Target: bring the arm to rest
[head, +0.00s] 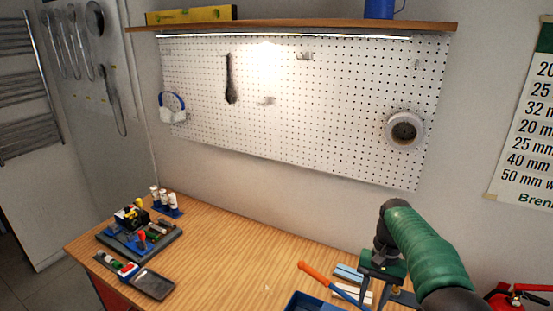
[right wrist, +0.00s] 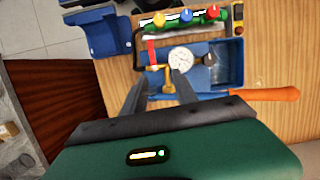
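My right arm (head: 425,245), with a green sleeve, comes in from the lower right in the head view. Its gripper (head: 373,290) points down over the front right part of the wooden workbench (head: 230,260). In the right wrist view the two dark fingers of the right gripper (right wrist: 160,85) stand apart. No object shows clearly held between them. Beyond the fingertips lies a blue tray (right wrist: 228,62) with a round white gauge (right wrist: 183,60) and a brass fitting. I cannot tell the fingers' height above it. My left gripper is not in view.
An orange-handled tool (head: 325,280) lies beside the right gripper, near a blue tray (head: 305,302). A tray of parts (head: 140,245) and white bottles (head: 165,198) stand at the bench's left. The bench's middle is clear. A pegboard (head: 300,110) and shelf (head: 300,25) are behind.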

